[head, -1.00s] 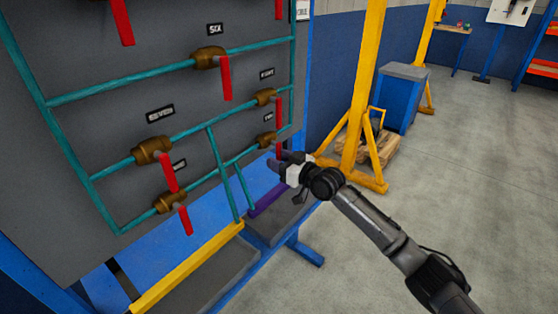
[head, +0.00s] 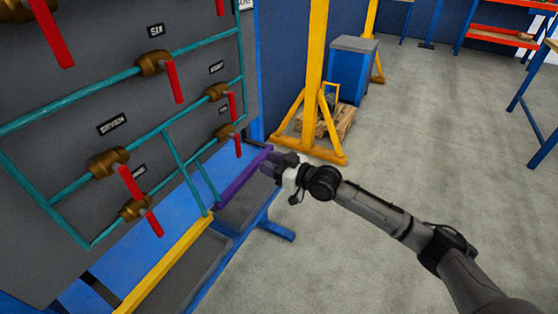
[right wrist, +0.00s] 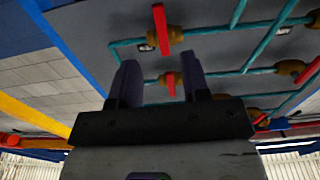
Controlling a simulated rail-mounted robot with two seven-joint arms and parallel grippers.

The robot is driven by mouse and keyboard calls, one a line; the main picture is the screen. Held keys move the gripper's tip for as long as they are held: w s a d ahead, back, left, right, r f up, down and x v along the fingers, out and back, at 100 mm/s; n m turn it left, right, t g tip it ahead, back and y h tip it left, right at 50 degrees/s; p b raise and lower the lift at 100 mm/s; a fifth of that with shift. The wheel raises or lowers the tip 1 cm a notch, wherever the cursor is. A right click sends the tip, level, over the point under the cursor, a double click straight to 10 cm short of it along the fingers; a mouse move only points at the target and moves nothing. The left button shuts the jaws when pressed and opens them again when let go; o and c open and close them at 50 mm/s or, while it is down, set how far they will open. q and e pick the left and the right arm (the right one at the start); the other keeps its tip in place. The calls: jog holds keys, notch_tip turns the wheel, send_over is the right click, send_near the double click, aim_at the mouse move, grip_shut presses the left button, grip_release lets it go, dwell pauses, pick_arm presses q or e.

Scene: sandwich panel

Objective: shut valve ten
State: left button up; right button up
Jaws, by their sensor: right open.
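Valve ten (head: 223,132) is a brass valve low at the panel's right side, under a small black label. Its red handle (head: 237,146) hangs down, across the teal pipe. My right gripper (head: 272,160) is open and empty, to the right of the handle and apart from it in the head view. In the right wrist view, which looks upside down, both dark fingers (right wrist: 158,80) are spread toward the panel. What looks like valve ten's red handle (right wrist: 160,28) lies beyond the fingertips, and another red handle (right wrist: 171,87) shows between them. My left gripper is out of view.
Valve eight (head: 216,92) is just above valve ten. Valves six (head: 152,63), seven (head: 107,163) and nine (head: 136,207) are to the left. A bench with a purple bar (head: 236,176) lies below.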

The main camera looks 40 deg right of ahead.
jog(key=v, duration=0.2)
jog(key=shift+s+d+p, duration=0.15)
jog(key=shift+s+p, duration=0.15)
dwell(0.3)
